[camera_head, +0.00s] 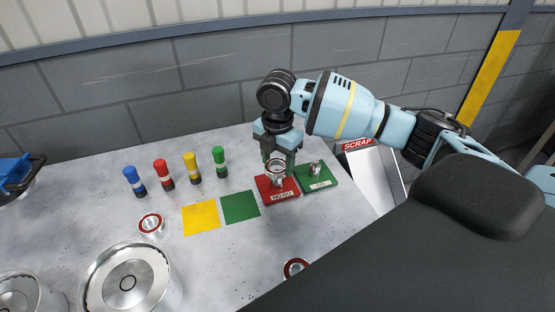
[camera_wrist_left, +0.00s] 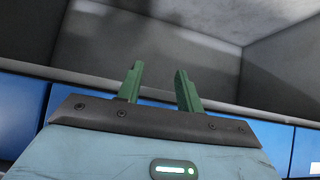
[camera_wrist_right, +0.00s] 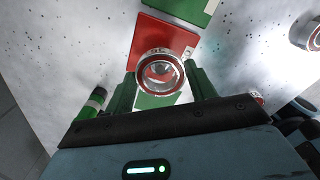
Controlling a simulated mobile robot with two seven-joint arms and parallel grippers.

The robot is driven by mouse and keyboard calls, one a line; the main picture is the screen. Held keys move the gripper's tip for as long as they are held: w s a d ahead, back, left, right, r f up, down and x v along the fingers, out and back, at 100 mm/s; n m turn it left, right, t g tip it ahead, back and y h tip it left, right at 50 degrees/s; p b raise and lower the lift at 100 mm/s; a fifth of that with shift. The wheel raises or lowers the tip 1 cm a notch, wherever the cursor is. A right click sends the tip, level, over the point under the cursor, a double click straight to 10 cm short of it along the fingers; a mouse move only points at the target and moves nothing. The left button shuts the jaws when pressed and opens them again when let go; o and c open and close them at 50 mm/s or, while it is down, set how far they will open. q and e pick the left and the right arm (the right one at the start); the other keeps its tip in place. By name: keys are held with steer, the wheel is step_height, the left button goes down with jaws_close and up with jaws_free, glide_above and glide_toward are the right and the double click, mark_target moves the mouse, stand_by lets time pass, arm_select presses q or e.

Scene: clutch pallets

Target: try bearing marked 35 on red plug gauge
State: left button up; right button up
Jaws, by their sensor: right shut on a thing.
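My right gripper (camera_head: 278,152) points down at the red plug gauge (camera_head: 282,196), whose block is labelled NO GO. It is shut on a silver bearing ring (camera_head: 276,164). In the right wrist view the bearing (camera_wrist_right: 142,76) sits between the green fingers (camera_wrist_right: 158,90), with the red block (camera_wrist_right: 150,32) beyond it. The bearing is at the top of the plug; I cannot tell whether it touches it. Its marking is not readable. The green plug gauge (camera_head: 317,183) stands to the right with its plug bare. My left gripper (camera_wrist_left: 157,88) is open and empty, away from the table.
A bearing with a red ring (camera_head: 151,224) lies left of a yellow square (camera_head: 200,217) and a green square (camera_head: 240,207). Another bearing (camera_head: 295,267) lies at the front edge. Several coloured markers (camera_head: 191,167) stand behind. A scrap chute (camera_head: 372,178) is at right. Large metal cylinders (camera_head: 130,282) stand front left.

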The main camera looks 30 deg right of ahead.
steer(key=shift+f, duration=0.3)
stand_by(0.5)
steer(key=o, duration=1.2)
steer(key=shift+c, duration=0.2)
steer(key=o, duration=0.4)
